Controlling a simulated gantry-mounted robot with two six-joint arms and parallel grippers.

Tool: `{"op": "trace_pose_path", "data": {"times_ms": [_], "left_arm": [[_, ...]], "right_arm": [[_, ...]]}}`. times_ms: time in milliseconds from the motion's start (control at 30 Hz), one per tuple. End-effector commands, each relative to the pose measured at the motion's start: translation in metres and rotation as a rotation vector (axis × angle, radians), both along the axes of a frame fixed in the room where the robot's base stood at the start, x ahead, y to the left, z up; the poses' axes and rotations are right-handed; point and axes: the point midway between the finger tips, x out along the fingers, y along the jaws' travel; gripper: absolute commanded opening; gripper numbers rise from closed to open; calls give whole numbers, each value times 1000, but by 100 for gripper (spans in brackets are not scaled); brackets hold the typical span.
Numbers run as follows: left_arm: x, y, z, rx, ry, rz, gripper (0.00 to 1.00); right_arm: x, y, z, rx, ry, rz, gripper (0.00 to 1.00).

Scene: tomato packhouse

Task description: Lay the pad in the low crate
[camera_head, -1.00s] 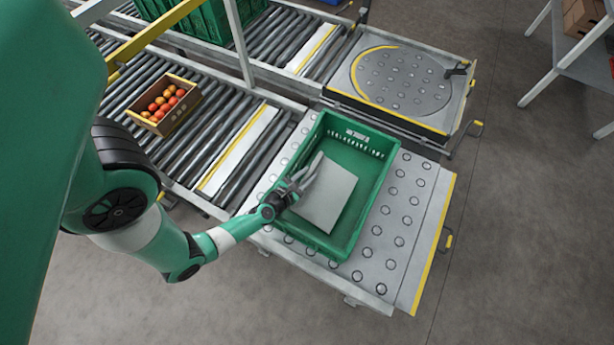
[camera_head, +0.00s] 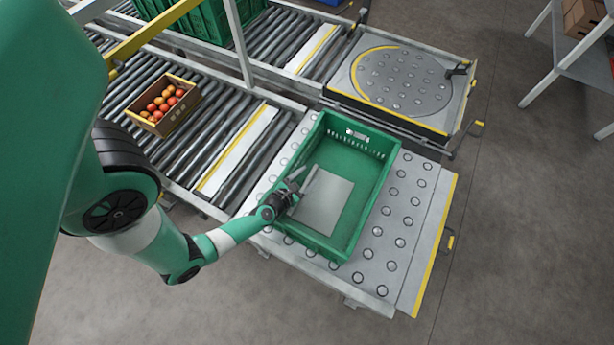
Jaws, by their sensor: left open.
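The low green crate (camera_head: 374,142) stands on the ball-transfer table. The pale grey pad (camera_head: 327,203) lies flat on the crate's floor, towards its near left part, with green floor bare beyond it and to its right. My left gripper (camera_head: 305,184) reaches in over the crate's left wall. Its fingers are open, above the pad's left edge, and hold nothing. The gripper hides part of the pad's left side. My right gripper is not in view.
A turntable (camera_head: 402,80) lies beyond the crate. Taller green crates (camera_head: 205,22) stand at the back. The ball table (camera_head: 400,215) is clear right of the crate.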

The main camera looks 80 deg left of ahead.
Motion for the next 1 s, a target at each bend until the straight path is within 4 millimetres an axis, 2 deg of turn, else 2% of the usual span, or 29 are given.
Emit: {"op": "trace_pose_path", "data": {"times_ms": [133,267,367,600,700,1000], "left_arm": [[0,0,3,0,0,0,62],[0,0,18,1,1,0,62],[-14,-15,22,-3,4,-3,62],[-53,-58,48,-1,2,-11,62],[-64,-68,54,-1,3,-12,62],[-75,-78,58,-1,-2,-6,62]], "right_arm": [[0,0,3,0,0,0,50],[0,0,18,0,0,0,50],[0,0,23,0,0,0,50],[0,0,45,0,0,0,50],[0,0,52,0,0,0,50],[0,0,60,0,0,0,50]]}}
